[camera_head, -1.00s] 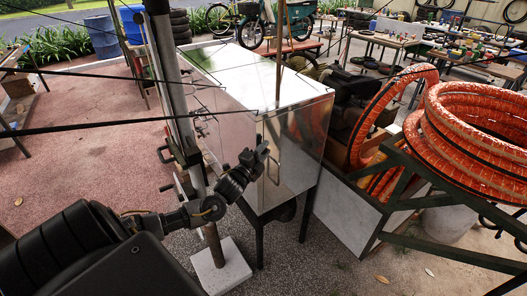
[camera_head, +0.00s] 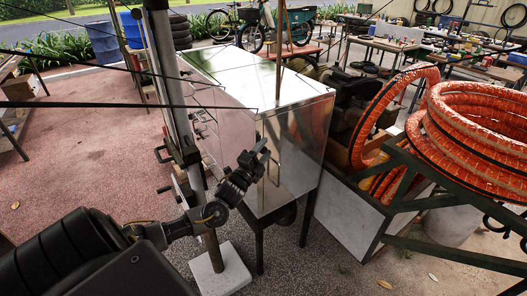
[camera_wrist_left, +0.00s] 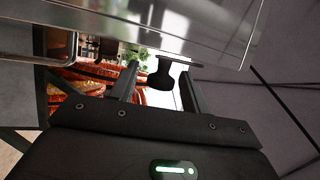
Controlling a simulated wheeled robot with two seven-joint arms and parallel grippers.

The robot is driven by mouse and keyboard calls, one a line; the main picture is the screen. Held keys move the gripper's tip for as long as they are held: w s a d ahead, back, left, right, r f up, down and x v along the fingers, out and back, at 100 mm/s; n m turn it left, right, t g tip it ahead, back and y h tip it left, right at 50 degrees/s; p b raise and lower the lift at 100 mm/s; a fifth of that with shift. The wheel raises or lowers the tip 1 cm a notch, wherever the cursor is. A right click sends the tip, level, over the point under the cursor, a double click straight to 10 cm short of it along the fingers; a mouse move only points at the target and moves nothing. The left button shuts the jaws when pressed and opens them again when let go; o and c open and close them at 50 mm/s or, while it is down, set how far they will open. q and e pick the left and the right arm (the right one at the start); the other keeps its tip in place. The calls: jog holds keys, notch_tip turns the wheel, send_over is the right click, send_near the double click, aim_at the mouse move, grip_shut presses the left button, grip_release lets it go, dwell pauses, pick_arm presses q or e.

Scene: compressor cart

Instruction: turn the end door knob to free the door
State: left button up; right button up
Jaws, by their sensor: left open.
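The end door (camera_head: 288,160) is the shiny metal end face of the cabinet and looks shut. My left gripper (camera_head: 262,152) is close in front of this face, near its left edge. The wrist view shows the left gripper (camera_wrist_left: 158,86) open, with its two dark fingers apart. A dark knob (camera_wrist_left: 160,77) appears in the gap between the fingers, below the shiny metal panel (camera_wrist_left: 160,30). I cannot tell whether either finger touches it. In the head view the knob is not clearly distinguishable near my gripper. My right gripper is not in view.
Orange hose coils (camera_head: 465,120) lie on a green metal frame (camera_head: 440,172) at the right. A grey-sided crate (camera_head: 347,218) stands close to the cabinet. A pole on a pale block (camera_head: 222,270) stands near my left forearm. Open paving (camera_head: 90,155) lies at the left.

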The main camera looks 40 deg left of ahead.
pick_arm(q)
jog(key=shift+s+d+f, duration=0.1)
jog(key=shift+s+f, duration=0.2)
jog(key=shift+s, duration=0.15)
jog(key=b+v, duration=0.2)
jog(key=v, duration=0.7)
jog(key=shift+s+b, duration=0.4)
jog(key=shift+s, duration=0.05)
